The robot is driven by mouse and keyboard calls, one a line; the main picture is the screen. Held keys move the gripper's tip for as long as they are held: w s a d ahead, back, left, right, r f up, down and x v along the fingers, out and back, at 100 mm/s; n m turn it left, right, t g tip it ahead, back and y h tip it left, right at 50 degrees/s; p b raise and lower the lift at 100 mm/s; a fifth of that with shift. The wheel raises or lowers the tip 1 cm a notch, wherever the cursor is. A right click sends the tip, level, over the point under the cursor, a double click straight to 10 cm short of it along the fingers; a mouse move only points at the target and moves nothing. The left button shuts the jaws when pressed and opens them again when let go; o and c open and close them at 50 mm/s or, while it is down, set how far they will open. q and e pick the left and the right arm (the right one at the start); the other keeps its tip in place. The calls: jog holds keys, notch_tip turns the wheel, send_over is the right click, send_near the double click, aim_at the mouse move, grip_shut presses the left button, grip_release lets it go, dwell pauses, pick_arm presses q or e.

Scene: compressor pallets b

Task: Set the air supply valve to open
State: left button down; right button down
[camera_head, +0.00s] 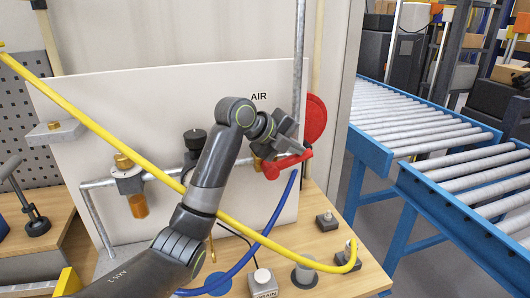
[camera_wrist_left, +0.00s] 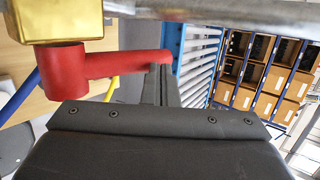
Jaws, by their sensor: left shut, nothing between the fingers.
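The red valve lever (camera_head: 287,163) sits on a brass valve body below the AIR label (camera_head: 259,96). In the head view it points right, roughly in line with the horizontal pipe. In the left wrist view the red lever (camera_wrist_left: 105,65) runs rightward from its hub under the brass body (camera_wrist_left: 65,18). My left gripper (camera_head: 292,142) is shut and empty, just above the lever's free end. Its dark fingers (camera_wrist_left: 163,84) show beside the lever's end in the wrist view; I cannot tell whether they touch. My arm hides part of the pipe. My right gripper is out of view.
A yellow hose (camera_head: 100,130) crosses in front of the panel, close to my arm. A red disc (camera_head: 315,118) stands behind the gripper near a vertical pipe (camera_head: 299,50). A blue hose (camera_head: 262,243) curves below. A roller conveyor (camera_head: 420,130) is at the right.

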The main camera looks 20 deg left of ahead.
pick_arm(q)
jog(key=shift+w+d+f+b, duration=0.2)
jog(key=shift+f+b, duration=0.1)
jog(key=shift+f, duration=0.2)
jog(key=shift+w+d+f+b, duration=0.25)
jog(key=shift+w+f+b, duration=0.1)
jog(key=shift+f, duration=0.15)
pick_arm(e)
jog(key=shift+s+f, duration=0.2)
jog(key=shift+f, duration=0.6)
